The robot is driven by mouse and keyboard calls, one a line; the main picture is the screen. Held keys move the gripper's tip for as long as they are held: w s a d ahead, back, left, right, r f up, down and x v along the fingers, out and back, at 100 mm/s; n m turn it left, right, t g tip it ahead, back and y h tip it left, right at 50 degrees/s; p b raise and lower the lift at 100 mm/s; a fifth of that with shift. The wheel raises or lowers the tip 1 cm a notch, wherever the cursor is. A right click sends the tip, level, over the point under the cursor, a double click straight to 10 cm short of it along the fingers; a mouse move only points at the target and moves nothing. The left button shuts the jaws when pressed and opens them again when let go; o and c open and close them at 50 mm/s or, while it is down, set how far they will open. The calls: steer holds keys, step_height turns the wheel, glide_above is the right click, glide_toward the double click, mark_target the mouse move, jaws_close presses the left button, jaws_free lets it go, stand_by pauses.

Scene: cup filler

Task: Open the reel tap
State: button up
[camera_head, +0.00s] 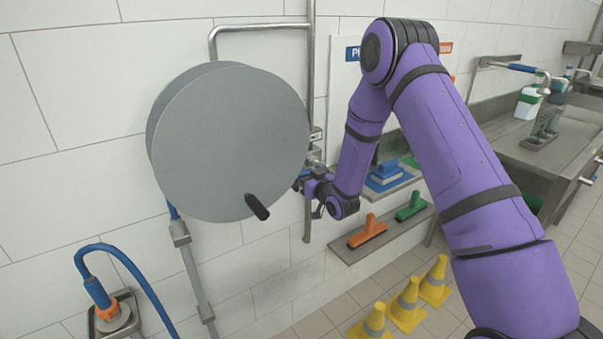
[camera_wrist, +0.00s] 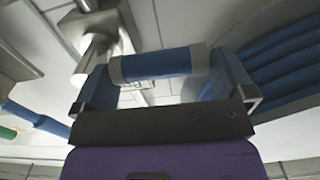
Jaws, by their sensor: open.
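The hose reel (camera_head: 230,140) is a large grey drum on the wall with a black handle knob (camera_head: 257,206). Metal tap fittings (camera_head: 316,135) show on the pipe at its right edge. My gripper (camera_head: 304,183) is by that edge, just below the fittings, partly hidden there. In the wrist view my open gripper (camera_wrist: 163,82) has a blue finger on each side. A blue cylindrical lever (camera_wrist: 157,64) with grey ends, apparently the tap's handle, spans the space between the fingertips. I cannot tell whether the fingers touch it.
The reel's coiled blue hose (camera_wrist: 285,65) is close on the right in the wrist view. Yellow cones (camera_head: 408,305) stand on the floor.

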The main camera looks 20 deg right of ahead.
steer(key=shift+x, duration=1.35)
steer(key=shift+s, duration=0.1)
steer(key=shift+c, duration=0.2)
steer(key=c, duration=1.1)
steer(key=shift+o, duration=0.2)
